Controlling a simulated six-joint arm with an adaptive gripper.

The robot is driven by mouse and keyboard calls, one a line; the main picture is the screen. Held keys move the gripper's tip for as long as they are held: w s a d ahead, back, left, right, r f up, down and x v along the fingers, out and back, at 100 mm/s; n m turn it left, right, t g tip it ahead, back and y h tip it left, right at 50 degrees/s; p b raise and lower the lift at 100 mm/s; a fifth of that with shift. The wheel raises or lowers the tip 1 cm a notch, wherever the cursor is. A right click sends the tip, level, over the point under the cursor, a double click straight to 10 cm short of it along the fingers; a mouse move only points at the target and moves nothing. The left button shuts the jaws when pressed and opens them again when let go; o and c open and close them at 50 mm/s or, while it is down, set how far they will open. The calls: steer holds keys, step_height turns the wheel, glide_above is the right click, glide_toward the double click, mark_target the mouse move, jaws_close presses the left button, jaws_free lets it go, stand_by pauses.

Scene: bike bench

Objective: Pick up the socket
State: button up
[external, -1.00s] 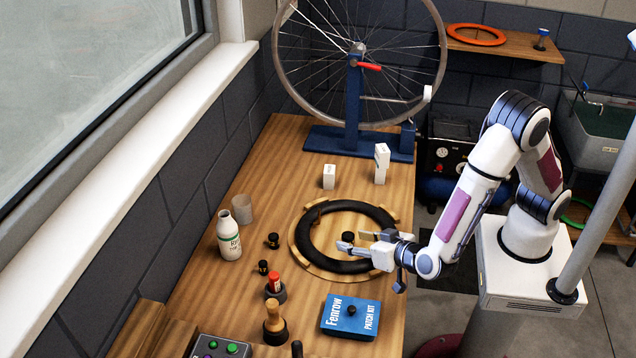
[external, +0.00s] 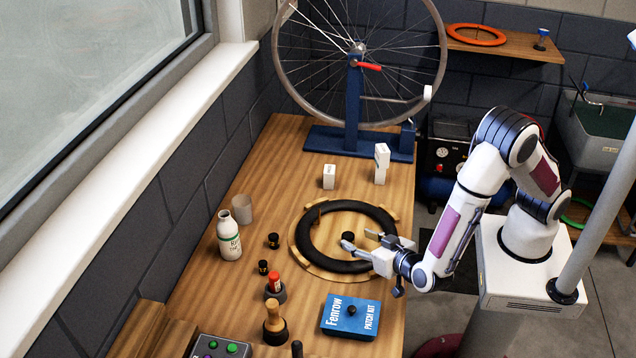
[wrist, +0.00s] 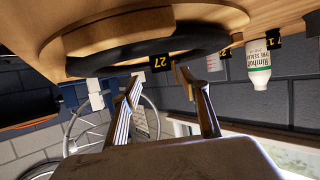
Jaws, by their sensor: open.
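Black sockets with yellow number labels are in view. One socket (external: 348,237) stands inside the tyre ring, and in the wrist view its label reads 27 (wrist: 160,63). Two more sockets, an upper one (external: 273,240) and a lower one (external: 263,267), stand on the bench left of the ring. My gripper (external: 360,241) is open and empty, reaching over the ring's right side with its fingertips close to the 27 socket. In the wrist view my fingers (wrist: 161,80) spread on either side of that socket; whether they touch it I cannot tell.
The black tyre (external: 384,222) lies on a round wooden ring (external: 302,262) around the socket. The truing stand (external: 354,105) is behind.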

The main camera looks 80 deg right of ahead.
mark_target(352, 239)
steer(key=shift+w+d+f, duration=0.15)
steer(key=shift+w+d, duration=0.1)
steer(key=shift+f+x, duration=0.1)
steer(key=shift+x, duration=1.2)
steer(key=shift+f+x, duration=0.15)
steer(key=shift+x, duration=1.15)
steer(key=shift+a, duration=0.2)
jaws_close()
